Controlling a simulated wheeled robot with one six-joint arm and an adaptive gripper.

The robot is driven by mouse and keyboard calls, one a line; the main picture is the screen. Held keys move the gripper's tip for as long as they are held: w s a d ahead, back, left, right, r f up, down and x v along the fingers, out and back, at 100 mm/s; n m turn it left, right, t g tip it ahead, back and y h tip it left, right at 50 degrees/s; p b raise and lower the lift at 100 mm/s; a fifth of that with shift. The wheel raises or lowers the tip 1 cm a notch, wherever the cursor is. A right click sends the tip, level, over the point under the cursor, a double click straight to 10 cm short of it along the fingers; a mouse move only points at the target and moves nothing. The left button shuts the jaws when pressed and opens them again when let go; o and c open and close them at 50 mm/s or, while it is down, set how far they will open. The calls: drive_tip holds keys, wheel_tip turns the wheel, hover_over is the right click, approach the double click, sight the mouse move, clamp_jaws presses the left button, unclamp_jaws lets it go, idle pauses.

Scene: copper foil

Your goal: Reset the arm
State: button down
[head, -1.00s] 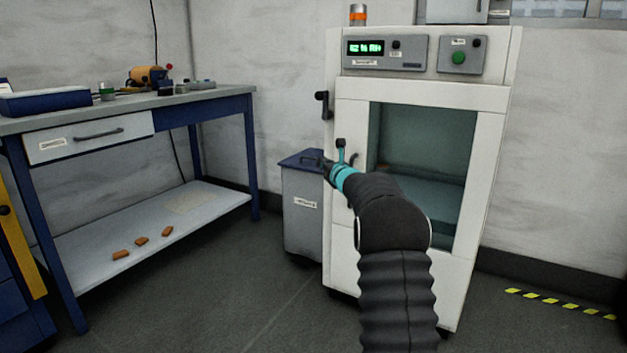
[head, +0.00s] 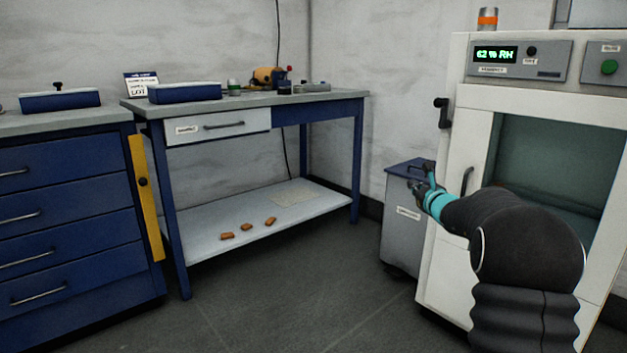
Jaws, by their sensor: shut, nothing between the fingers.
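My arm reaches in from the lower right of the head view in a dark ribbed sleeve with a teal band near its end. My gripper (head: 418,186) is small in the picture, dark, shut and empty. It shows in front of the grey bin and to the left of the white cabinet's handle. I cannot tell whether it touches anything. The white humidity cabinet (head: 455,250) stands behind the arm with its glass door; its display reads 62 % RH. My arm hides part of the cabinet's front.
A grey bin (head: 402,235) with a blue lid stands left of the cabinet. A blue workbench (head: 340,98) has several items on top and 3 small copper-brown pieces (head: 247,227) on its lower shelf. Blue drawers (head: 65,210) stand at far left. The floor (head: 300,290) between is clear.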

drive_tip(key=s+a+f+n+g+y, duration=0.3)
drive_tip(key=s+a+f+n+g, duration=0.1)
drive_tip(key=s+a+f+n, duration=0.3)
drive_tip(key=s+a+f+n+g+y+p, duration=0.1)
drive_tip(key=s+a+n+g, duration=0.2)
drive_tip(key=s+a+n, duration=0.4)
drive_tip(key=s+a+n+g+p, duration=0.25)
drive_tip(key=s+n, duration=0.25)
drive_tip(key=s, duration=0.5)
drive_tip(key=s+r+n+g+h+p, duration=0.1)
drive_tip(key=s+n+g+h+p, duration=0.3)
drive_tip(key=s, duration=0.9)
drive_tip(key=s+r+n+g+h, duration=0.15)
drive_tip(key=s+n, duration=0.45)
drive_tip(key=s, duration=0.6)
drive_tip(key=s+r+n+t+p, duration=0.2)
drive_tip(key=s+r+t+p, duration=0.1)
drive_tip(key=s+r, duration=0.2)
drive_tip(key=shift+s+a+r, duration=0.3)
drive_tip(key=shift+s+r, duration=0.05)
drive_tip(key=shift+r, duration=0.55)
